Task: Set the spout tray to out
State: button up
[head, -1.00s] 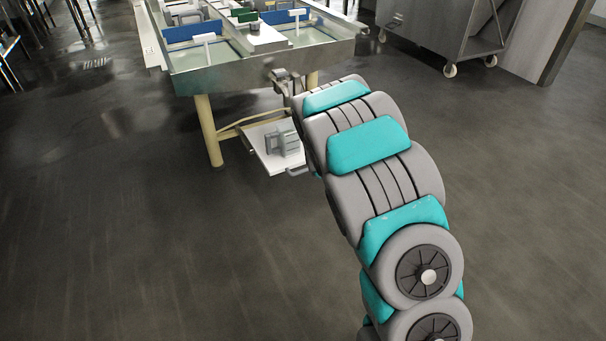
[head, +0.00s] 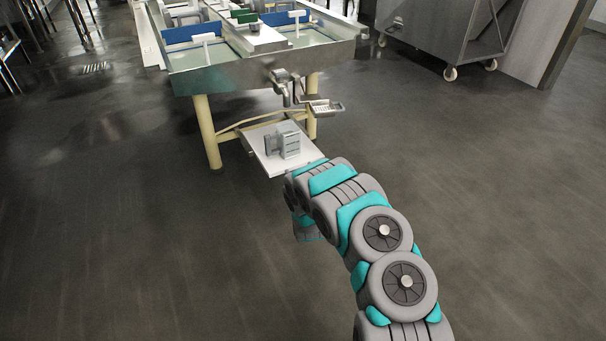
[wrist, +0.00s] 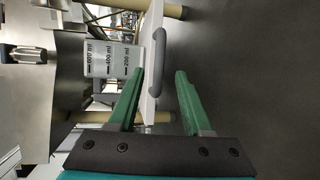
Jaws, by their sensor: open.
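The spout (head: 281,82) hangs from the vat's front edge. Below it, a white tray (head: 264,160) sticks out low between the table legs, carrying a grey measuring jug (head: 289,142). In the wrist view this white tray (wrist: 151,22) appears edge-on, with a grey handle (wrist: 158,62) on its front edge and the jug (wrist: 113,62) to the left. My gripper (wrist: 159,72) is open. Its green fingers appear on either side of the handle and tray edge; I cannot tell whether they reach around it. My arm hides the gripper and handle in the head view.
A small perforated metal tray (head: 325,107) sits right of the spout, above the white tray. The vat table (head: 240,76) stands behind on cream legs. A steel cart (head: 440,35) is at the back right. The floor in front is clear.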

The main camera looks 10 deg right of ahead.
jog(key=shift+x, duration=3.35)
grip_shut()
jog(key=shift+f, duration=0.1)
